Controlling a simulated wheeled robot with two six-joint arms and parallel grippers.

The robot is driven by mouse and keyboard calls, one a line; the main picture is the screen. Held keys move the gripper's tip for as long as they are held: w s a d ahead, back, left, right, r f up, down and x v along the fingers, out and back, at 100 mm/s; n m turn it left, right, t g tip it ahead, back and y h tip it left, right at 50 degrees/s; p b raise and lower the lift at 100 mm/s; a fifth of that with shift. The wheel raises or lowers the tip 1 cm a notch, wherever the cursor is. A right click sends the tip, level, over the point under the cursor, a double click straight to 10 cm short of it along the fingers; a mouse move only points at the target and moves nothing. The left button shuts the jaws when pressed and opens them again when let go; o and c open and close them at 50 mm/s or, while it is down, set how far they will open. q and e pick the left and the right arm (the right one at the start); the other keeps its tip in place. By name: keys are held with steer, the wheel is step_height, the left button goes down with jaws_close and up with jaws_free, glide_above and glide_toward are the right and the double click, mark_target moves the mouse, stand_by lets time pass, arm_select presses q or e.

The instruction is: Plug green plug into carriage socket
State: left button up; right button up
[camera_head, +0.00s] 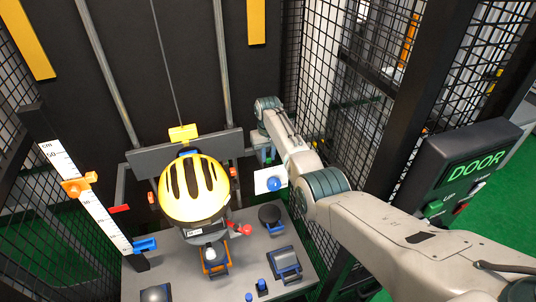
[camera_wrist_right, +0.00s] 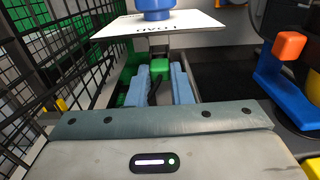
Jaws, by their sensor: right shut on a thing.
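My right gripper (camera_wrist_right: 158,82) has blue fingers that are shut on the green plug (camera_wrist_right: 159,67) at their far end. In the head view the right gripper (camera_head: 267,155) hangs below my wrist, to the right of the carriage (camera_head: 150,158), and the plug in it cannot be made out. The carriage is a dark grey crossbar on two rails behind a yellow helmet (camera_head: 193,187). I cannot make out its socket; the helmet and wrist hide part of the carriage. My left gripper is in neither view.
A white card (camera_head: 266,181) with a blue knob (camera_head: 274,184) is close to my right gripper; it also crosses the top of the wrist view. A grey base (camera_head: 235,270) holds several small parts. Mesh walls (camera_head: 345,150) and a DOOR box (camera_head: 470,165) stand to the right.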

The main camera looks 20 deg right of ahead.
steer(key=shift+f, duration=0.1)
stand_by(0.3)
steer(key=o, duration=0.9)
steer(key=shift+c, duration=0.2)
step_height(320, 180, up, 11)
steer(key=b, duration=0.3)
steer(key=shift+f, duration=0.15)
steer(key=shift+f, duration=0.1)
